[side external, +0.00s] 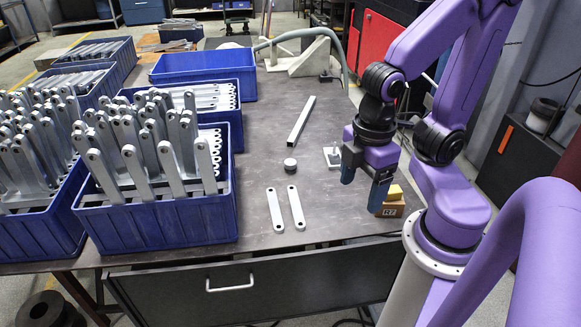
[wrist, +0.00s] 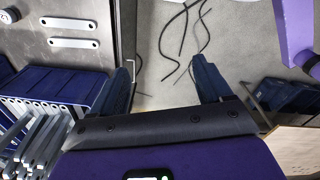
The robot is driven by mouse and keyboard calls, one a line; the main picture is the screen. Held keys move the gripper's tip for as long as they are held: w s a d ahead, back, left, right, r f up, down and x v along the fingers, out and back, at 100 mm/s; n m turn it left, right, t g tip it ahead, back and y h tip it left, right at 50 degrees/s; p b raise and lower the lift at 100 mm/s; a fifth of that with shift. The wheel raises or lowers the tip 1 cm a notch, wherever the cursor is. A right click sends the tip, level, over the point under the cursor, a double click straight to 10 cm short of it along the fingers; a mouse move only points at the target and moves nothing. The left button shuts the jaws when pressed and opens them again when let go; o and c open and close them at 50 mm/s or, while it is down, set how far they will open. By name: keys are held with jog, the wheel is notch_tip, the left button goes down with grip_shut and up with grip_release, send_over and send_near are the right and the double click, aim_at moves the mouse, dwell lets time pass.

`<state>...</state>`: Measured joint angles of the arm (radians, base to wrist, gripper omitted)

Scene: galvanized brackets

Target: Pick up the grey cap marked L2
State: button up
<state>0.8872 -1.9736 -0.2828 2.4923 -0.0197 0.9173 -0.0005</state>
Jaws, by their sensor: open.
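A small round grey cap (side external: 290,166) stands on the dark table, to the left of my gripper in the side view. Its marking is too small to read there. A round grey piece, likely the same cap, shows at the upper left corner of the wrist view (wrist: 8,16), cut by the frame edge. My gripper (side external: 363,186) is open and empty, pointing down near the table's right edge, apart from the cap. In the wrist view, floor with black cables shows between the spread fingers (wrist: 163,75).
Two flat metal links (side external: 286,208) lie in front of the cap, and a square bar (side external: 301,121) behind it. A small fixture (side external: 332,157) and a block marked K7 (side external: 391,208) with a yellow top are near my gripper. Blue crates of brackets (side external: 160,225) fill the left.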

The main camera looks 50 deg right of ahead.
jog(key=w+d+f+n+t+h, duration=0.1)
jog(key=w+d+f+h, duration=0.2)
jog(key=w, duration=0.6)
jog(key=w+d+f+n+h, duration=0.2)
jog(key=w+f+h, duration=0.2)
jog(key=w, duration=0.5)
jog(key=w+d+f+n+t+h, duration=0.1)
jog(key=w+d+f+h, duration=0.2)
jog(key=w, duration=0.6)
jog(key=n+t+h, duration=0.2)
jog(key=n+h, duration=0.1)
jog(key=n, duration=0.3)
send_near(289, 165)
jog(key=v, duration=0.5)
jog(key=shift+s+a, duration=0.1)
jog(key=shift+s, duration=0.1)
jog(key=shift+f+t, duration=0.2)
jog(key=shift+t, duration=0.1)
jog(key=x, duration=1.1)
jog(key=shift+f, duration=0.15)
jog(key=shift+x, duration=3.2)
jog(key=shift+s, duration=0.1)
jog(key=shift+n, duration=0.3)
jog(key=c, duration=1.1)
